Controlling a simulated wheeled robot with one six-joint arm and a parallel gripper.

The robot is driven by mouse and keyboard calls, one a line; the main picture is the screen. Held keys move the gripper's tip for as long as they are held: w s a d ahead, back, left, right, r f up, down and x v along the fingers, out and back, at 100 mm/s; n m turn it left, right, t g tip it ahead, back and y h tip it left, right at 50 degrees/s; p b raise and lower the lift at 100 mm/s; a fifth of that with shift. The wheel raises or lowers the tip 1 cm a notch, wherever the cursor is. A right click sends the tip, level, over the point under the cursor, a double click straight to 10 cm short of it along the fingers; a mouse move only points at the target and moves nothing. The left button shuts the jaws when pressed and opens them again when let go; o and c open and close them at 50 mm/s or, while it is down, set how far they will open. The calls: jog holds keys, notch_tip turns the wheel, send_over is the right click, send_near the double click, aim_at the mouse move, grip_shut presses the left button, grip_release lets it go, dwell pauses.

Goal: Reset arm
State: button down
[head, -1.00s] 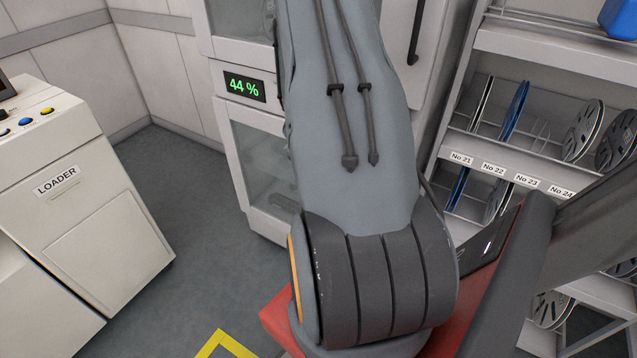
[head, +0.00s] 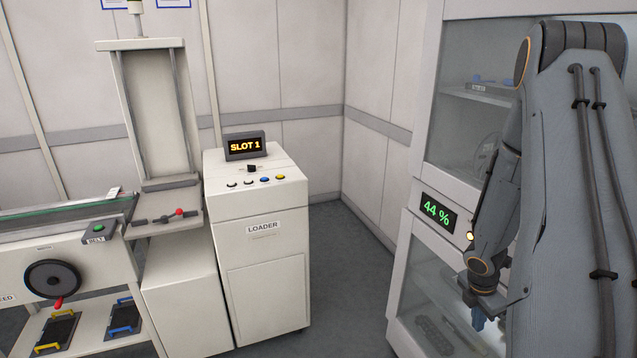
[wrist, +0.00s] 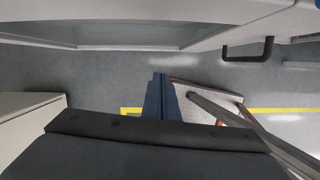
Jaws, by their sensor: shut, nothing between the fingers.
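My arm stands at the right of the head view, folded, with its wrist end hanging down in front of the glass-fronted cabinet (head: 425,250). My gripper (head: 478,320) points downward there, small and partly cut by the arm link beside it. In the wrist view my gripper (wrist: 160,88) shows its two blue fingers pressed together, shut and empty, over the grey floor. Nothing is held.
The cabinet's display (head: 438,213) reads 44 %. The loader (head: 262,250) stands at centre left with a SLOT 1 screen (head: 245,146). A bench with a black handwheel (head: 52,279) is at far left. Floor between loader and cabinet (head: 345,285) is clear.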

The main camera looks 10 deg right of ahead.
jog(key=w+a+r+m+b, duration=0.25)
jog(key=a+r+m, duration=0.2)
jog(key=a, duration=0.25)
jog(key=s+a+r+m+y+b, duration=0.1)
jog(key=s+a+r+m+b, duration=0.1)
jog(key=a, duration=0.7)
jog(key=s+a+r+m+y+b, duration=0.1)
jog(key=a+r+m+b, duration=0.1)
jog(key=a+r+m, duration=0.2)
jog(key=s+a+r+m+t+b, duration=0.1)
jog(key=s+a+r+m+b, duration=0.1)
jog(key=a+m, duration=0.6)
jog(key=a+r, duration=0.1)
jog(key=a, duration=0.4)
jog(key=shift+s+a+y, duration=0.35)
jog(key=shift+y, duration=0.05)
